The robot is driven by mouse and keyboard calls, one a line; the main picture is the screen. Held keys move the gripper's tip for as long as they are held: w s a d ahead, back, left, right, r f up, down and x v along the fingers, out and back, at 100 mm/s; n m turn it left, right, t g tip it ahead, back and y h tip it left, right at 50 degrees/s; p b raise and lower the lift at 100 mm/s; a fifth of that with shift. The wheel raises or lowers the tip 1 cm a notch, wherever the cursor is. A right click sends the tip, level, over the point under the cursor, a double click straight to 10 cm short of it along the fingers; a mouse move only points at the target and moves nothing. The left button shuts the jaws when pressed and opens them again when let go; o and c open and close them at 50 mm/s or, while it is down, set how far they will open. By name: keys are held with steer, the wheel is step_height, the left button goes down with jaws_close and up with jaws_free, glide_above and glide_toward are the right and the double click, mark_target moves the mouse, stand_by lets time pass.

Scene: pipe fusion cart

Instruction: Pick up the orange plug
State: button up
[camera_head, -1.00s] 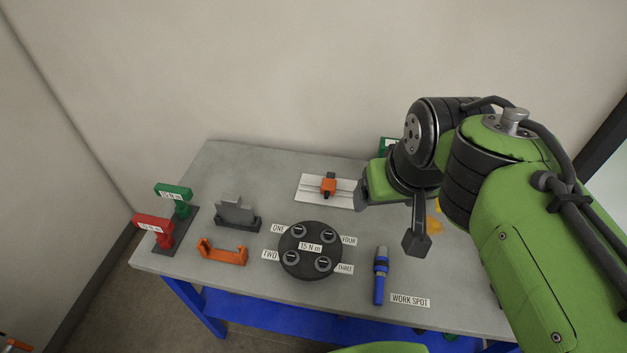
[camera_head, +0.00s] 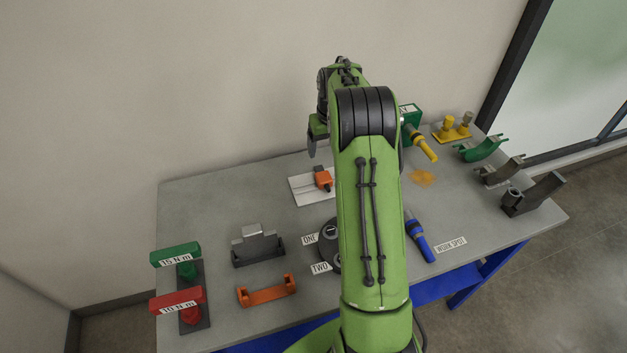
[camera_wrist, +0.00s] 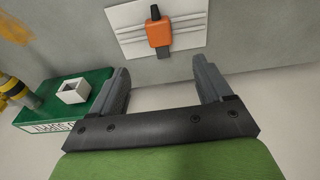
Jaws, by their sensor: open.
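The orange plug (camera_head: 322,179) sits on a white grooved plate (camera_head: 301,190) near the back of the table, just left of my arm in the head view. In the wrist view the orange plug (camera_wrist: 159,33) has a dark stub at each end and lies on the white plate (camera_wrist: 196,22). My gripper (camera_wrist: 157,82) is open and empty. Its two fingers point towards the plate, with the plug a little beyond the gap between them. In the head view my gripper (camera_head: 312,150) is partly hidden behind my arm, near the plug.
A green box (camera_wrist: 92,94) with a white square socket is left of my gripper in the wrist view. A blue-and-black tool (camera_head: 419,238) lies right of my arm. An orange bracket (camera_head: 266,291) and grey block (camera_head: 257,245) stand left. My arm partly hides a dark disc (camera_head: 328,258).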

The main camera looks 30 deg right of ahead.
mark_target(324, 175)
steer(key=f, duration=0.4)
steer(key=w+f, duration=0.1)
steer(key=f, duration=0.4)
steer(key=w+f, duration=0.1)
steer(key=f, duration=0.4)
steer(key=shift+d, duration=0.35)
steer(key=shift+r, duration=0.1)
steer(key=shift+c, duration=0.7)
steer(key=c, duration=1)
